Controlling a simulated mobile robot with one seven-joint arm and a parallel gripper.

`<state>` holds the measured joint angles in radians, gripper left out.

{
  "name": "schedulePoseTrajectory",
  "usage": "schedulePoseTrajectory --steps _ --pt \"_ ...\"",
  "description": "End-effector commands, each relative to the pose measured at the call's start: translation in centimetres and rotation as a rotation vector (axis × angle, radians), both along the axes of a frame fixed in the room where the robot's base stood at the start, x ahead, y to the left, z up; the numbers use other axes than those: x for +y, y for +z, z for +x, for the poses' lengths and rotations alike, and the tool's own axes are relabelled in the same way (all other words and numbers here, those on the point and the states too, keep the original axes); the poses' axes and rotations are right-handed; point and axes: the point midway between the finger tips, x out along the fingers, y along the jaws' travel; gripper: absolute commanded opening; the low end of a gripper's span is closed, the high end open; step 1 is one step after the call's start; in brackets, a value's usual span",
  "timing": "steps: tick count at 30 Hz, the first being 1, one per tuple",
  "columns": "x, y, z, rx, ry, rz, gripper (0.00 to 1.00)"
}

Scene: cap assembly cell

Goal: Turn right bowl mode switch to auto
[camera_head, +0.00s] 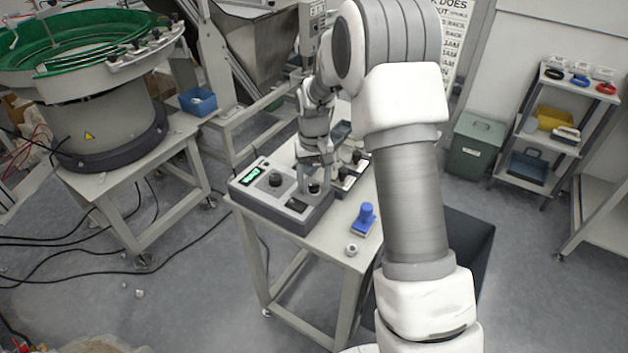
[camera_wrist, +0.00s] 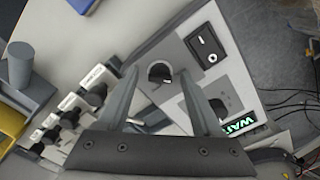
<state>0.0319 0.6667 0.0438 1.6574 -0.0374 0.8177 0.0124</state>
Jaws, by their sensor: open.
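A grey control box (camera_head: 262,203) sits on the bench with a lit green display (camera_head: 252,176), a large dark knob (camera_head: 275,181) and a smaller black knob (camera_head: 313,188). My gripper (camera_head: 313,184) points down over the smaller knob. In the wrist view this black rotary knob (camera_wrist: 160,73), with a light pointer mark, lies between the tips of my open gripper (camera_wrist: 160,76). Contact cannot be told. A black rocker switch (camera_wrist: 207,45) is beside it. The larger knob (camera_wrist: 218,108) is partly hidden by a finger. No label naming the right bowl mode switch is legible.
A row of several black knobs on pale bases (camera_wrist: 95,92) stands close beside the box. A blue stamp-like object (camera_head: 365,217) and a small round part (camera_head: 351,250) lie on the bench (camera_head: 313,245). A green-lined bowl feeder (camera_head: 100,75) stands at left.

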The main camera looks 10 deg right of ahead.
Motion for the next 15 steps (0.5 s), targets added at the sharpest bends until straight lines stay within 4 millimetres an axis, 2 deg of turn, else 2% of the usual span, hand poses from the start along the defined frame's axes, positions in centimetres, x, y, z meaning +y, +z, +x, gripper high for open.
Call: schedulePoseTrajectory --steps 4,7,15 --pt "0.0 0.6 0.0 0.0 0.0 0.0 0.67" --pt "0.0 2.0 0.1 -0.004 -0.001 0.0 0.67" --pt "0.0 8.4 0.1 -0.006 -0.001 0.0 0.67"
